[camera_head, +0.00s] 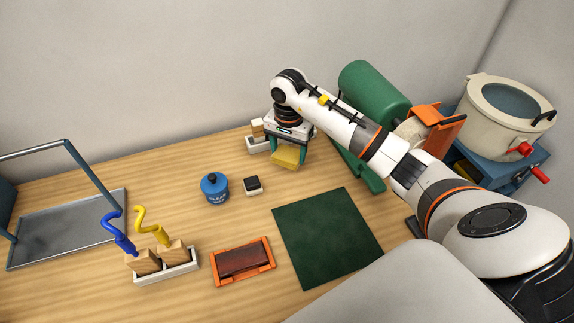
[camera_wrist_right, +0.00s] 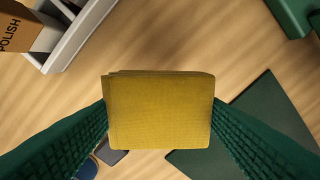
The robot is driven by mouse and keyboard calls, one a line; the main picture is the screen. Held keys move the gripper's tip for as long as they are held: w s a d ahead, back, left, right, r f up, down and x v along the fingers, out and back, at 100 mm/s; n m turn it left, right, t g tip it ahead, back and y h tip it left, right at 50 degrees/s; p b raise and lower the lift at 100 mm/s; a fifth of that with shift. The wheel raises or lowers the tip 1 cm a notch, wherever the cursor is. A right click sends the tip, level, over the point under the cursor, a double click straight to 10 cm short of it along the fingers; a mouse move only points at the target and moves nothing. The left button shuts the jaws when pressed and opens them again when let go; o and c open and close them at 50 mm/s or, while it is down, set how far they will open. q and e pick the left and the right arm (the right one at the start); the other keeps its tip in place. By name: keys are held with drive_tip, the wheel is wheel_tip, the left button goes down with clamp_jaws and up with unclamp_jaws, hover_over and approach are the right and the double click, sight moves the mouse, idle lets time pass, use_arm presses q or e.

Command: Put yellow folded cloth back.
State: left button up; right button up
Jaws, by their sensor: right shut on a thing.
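The yellow folded cloth (camera_head: 285,158) is held by my right gripper (camera_head: 290,148) at the back middle of the table. In the right wrist view the cloth (camera_wrist_right: 160,112) fills the space between the two green fingers. The fingers press on its left and right sides. In that view the wooden table lies below the cloth; the height of the cloth above it is hard to tell. A white tray (camera_head: 257,146) stands just left of my right gripper, with a box marked "POLISH" (camera_wrist_right: 18,32) in it. My left gripper is not in the head view.
A dark green mat (camera_head: 327,238), a small dark block (camera_head: 252,185) and a blue jar (camera_head: 215,188) lie nearer. An orange tray (camera_head: 243,262) and a rack with blue and yellow tools (camera_head: 165,265) stand in front. A green machine (camera_head: 375,93) is close on the right.

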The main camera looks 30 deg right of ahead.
sight(288, 176)
wheel_tip(288, 176, down, 3)
drive_tip(key=shift+a+r+p, duration=0.15)
drive_tip(key=shift+p, duration=0.15)
wheel_tip(288, 176, down, 4)
drive_tip(key=shift+r+p, duration=0.15)
drive_tip(key=shift+p, duration=0.3)
drive_tip(key=o, duration=1)
drive_tip(key=shift+c, duration=0.2)
